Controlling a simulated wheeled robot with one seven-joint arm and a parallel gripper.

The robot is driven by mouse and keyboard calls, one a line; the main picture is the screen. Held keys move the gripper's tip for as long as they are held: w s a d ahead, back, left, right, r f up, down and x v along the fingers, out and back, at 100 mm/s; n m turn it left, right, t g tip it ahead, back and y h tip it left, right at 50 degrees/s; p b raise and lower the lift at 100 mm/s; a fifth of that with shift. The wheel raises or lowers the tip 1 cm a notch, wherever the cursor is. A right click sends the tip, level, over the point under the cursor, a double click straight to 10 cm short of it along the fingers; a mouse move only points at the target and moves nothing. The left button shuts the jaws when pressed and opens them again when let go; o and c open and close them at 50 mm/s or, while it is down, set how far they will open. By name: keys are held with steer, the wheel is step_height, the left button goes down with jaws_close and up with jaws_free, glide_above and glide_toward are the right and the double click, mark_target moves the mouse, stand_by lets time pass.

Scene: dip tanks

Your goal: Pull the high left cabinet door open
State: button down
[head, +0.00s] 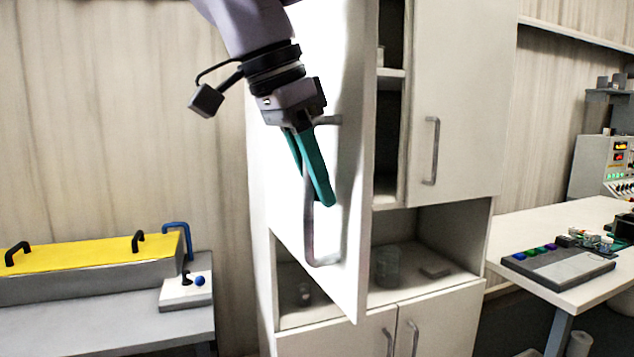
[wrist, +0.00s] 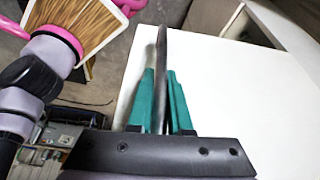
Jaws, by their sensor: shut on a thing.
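The high left cabinet door (head: 345,230) is white and stands swung open, jutting out from the cabinet toward me. Its long grey handle (head: 311,225) is on the door's face. My gripper (head: 325,205) has teal fingers and is shut on this handle. In the wrist view, the handle (wrist: 161,60) runs between the two teal fingers (wrist: 160,100), with the white door (wrist: 240,110) to the right. The part of the handle behind the fingers is hidden.
The high right door (head: 462,100) is closed. Shelves show behind the open door, and a glass jar (head: 388,266) stands in the open niche below. A yellow-lidded tank (head: 90,255) is at left, and a bench (head: 540,235) with electronics is at right.

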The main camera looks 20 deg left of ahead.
steer(key=shift+s, duration=0.25)
steer(key=c, duration=0.8)
jaws_free()
steer(key=shift+d, duration=0.1)
steer(key=shift+c, duration=0.2)
steer(key=shift+r, duration=0.15)
steer(key=v, duration=1)
steer(key=shift+r, duration=0.2)
